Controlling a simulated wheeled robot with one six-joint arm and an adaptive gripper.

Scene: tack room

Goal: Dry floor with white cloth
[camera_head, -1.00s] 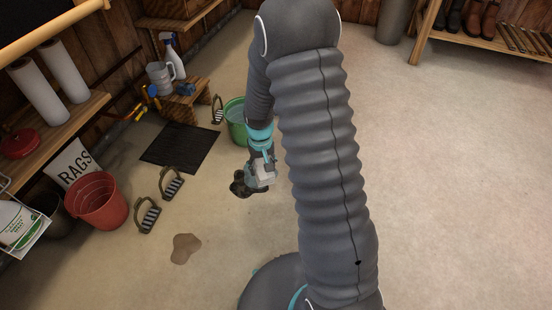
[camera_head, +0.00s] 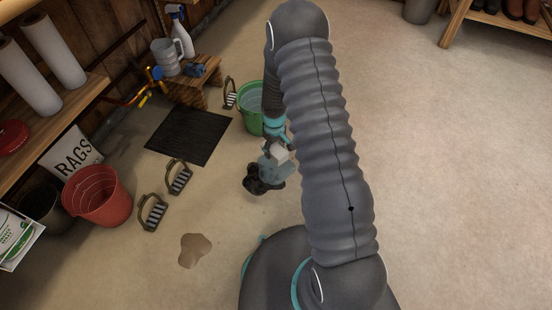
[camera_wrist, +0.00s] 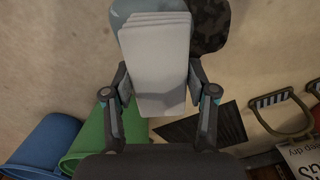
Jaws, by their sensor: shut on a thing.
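A brown wet patch (camera_head: 194,250) lies on the bare floor at the lower left of the head view, in front of the stirrups. My gripper (camera_wrist: 158,92) is shut on a folded white cloth (camera_wrist: 155,55), with one finger on each side of it. The cloth also shows as a small pale block (camera_head: 279,153) in the head view. It is held right of and farther back than the wet patch, apart from it. My arm hides part of the gripper in the head view.
A red bucket (camera_head: 97,198), two stirrups (camera_head: 179,178) (camera_head: 152,213) and a black mat (camera_head: 190,136) are at left. A green bucket (camera_head: 250,112) stands behind my gripper. A low wooden stool (camera_head: 195,90) holds a jug and spray bottle.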

